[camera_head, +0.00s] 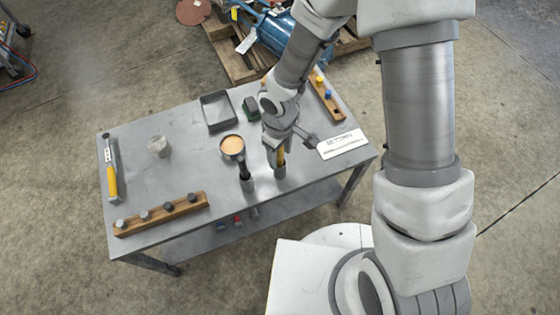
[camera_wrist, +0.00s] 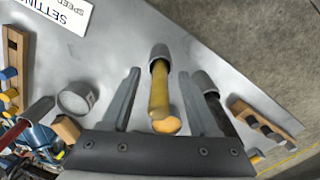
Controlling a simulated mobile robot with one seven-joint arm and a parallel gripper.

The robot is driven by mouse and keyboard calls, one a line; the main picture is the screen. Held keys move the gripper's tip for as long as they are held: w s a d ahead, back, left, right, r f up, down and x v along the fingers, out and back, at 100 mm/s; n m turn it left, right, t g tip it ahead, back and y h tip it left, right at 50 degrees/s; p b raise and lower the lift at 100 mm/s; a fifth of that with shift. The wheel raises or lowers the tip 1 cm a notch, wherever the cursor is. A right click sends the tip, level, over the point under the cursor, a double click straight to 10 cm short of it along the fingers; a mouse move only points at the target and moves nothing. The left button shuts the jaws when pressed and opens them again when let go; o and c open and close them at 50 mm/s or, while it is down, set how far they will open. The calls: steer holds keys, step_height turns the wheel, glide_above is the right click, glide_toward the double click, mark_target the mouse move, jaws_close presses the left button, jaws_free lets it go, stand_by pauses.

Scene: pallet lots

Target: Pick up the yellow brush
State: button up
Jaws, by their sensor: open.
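The yellow brush (camera_wrist: 160,92) stands handle up in a grey cup-like holder (camera_wrist: 160,52) in the wrist view. In the head view the yellow handle (camera_head: 281,157) shows just below my gripper (camera_head: 278,148), near the table's front edge, in its holder (camera_head: 279,171). My gripper (camera_wrist: 158,75) is open, with one finger on each side of the yellow handle. A gap shows between the handle and each finger. The brush's lower end is hidden in the holder.
A black-handled tool (camera_head: 245,170) in a similar holder stands close beside the brush. A can with orange contents (camera_head: 232,147), an open dark tray (camera_head: 217,111), a white sign (camera_head: 341,143) and a wooden rack (camera_head: 160,214) share the grey table.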

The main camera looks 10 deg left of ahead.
steer(key=shift+r, duration=0.1)
jaws_close()
stand_by(0.3)
